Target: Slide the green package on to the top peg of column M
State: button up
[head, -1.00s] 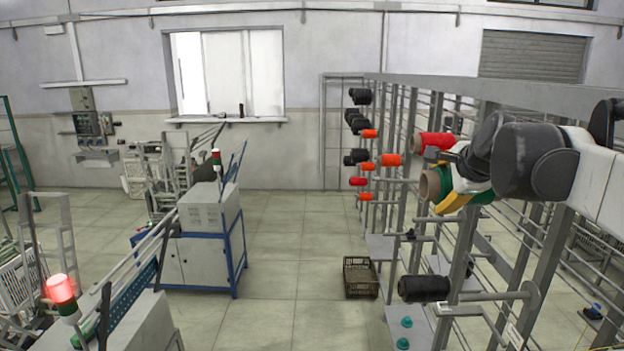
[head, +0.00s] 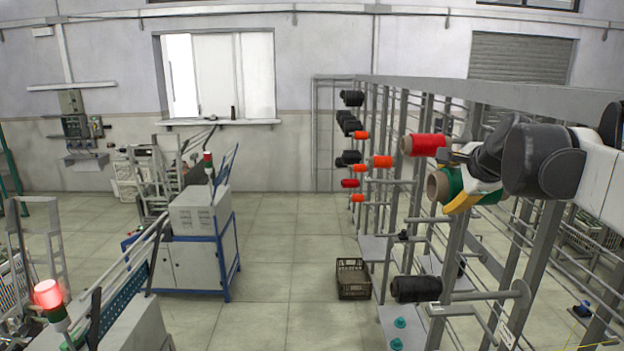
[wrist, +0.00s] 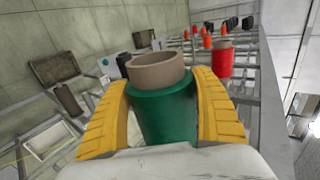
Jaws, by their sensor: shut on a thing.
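The green package (head: 481,190) is wound on a brown cardboard tube. My gripper (head: 462,196) is shut on it at the right of the head view, high beside the steel rack (head: 540,94). In the wrist view, the yellow fingers (wrist: 168,110) of my gripper press both sides of the green package (wrist: 165,112), and its open tube end (wrist: 160,68) points away from me. In the head view the tube end faces left. A red package (head: 428,145) sits just behind it on the rack. I cannot tell which column is M or which peg is its top one.
A black package (head: 416,289) sits on a lower peg near me. Several orange and black packages hang farther along the rack. A dark crate (head: 353,280) stands on the floor. A blue-framed machine (head: 198,250) stands left; the aisle between is clear.

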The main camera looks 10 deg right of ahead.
jog(key=shift+s+d, duration=0.2)
jog(key=shift+d, duration=0.5)
jog(key=shift+s+d, duration=0.15)
jog(key=shift+d, duration=0.55)
jog(key=shift+s+d, duration=0.2)
jog(key=shift+d, duration=0.75)
jog(key=shift+s+d, duration=0.25)
jog(key=shift+d, duration=0.75)
jog(key=shift+s+d, duration=0.2)
jog(key=shift+d, duration=0.75)
jog(key=shift+s+d, duration=0.25)
jog(key=shift+d, duration=0.65)
jog(key=shift+s+d, duration=0.2)
jog(key=shift+d, duration=0.7)
jog(key=shift+f+b, duration=0.3)
jog(key=shift+f, duration=0.15)
